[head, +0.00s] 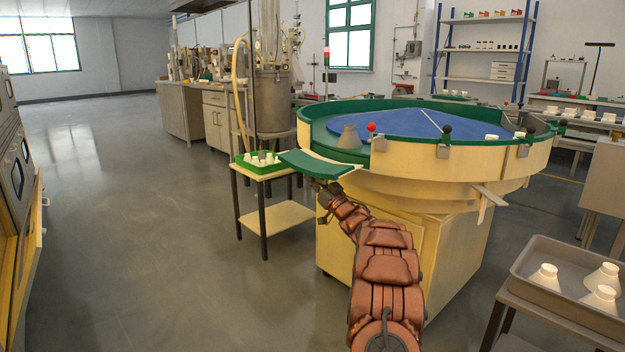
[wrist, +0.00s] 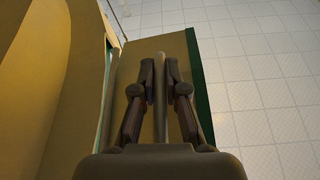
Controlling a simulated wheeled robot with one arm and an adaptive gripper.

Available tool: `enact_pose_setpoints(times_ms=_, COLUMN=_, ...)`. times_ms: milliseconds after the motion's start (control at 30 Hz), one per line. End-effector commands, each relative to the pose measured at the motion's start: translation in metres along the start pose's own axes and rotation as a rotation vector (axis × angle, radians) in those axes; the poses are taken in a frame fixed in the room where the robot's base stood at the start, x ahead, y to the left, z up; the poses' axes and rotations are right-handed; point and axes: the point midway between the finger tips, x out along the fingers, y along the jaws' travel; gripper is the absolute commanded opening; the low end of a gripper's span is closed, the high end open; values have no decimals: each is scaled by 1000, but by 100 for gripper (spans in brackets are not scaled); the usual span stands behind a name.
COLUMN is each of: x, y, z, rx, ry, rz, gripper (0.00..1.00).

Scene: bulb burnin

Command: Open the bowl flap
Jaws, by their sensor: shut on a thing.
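The big round bowl (head: 450,165) has a pale outer wall and a green rim, with a blue surface inside. Its flap (head: 316,165) is a green panel sticking outward, roughly level, from a gap in the wall at the left. My gripper is under the flap in the head view, its fingers largely hidden there. In the wrist view, my gripper (wrist: 159,75) is shut on a thin upright bar (wrist: 160,110) between its fingers, seemingly the flap's handle. Behind it is the flap's pale underside (wrist: 150,50) with a dark green edge.
A green tray (head: 262,161) with white pieces stands on a small table left of the flap. A tray (head: 560,290) holds white cones at lower right. The left floor is clear.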

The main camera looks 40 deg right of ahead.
Motion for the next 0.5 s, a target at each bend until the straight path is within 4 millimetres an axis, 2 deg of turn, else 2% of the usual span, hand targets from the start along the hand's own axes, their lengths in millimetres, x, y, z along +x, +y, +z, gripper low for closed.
enact_pose_setpoints(times_ms=500, x=4, y=-3, z=-10, rx=63, ry=0, rz=26, gripper=0)
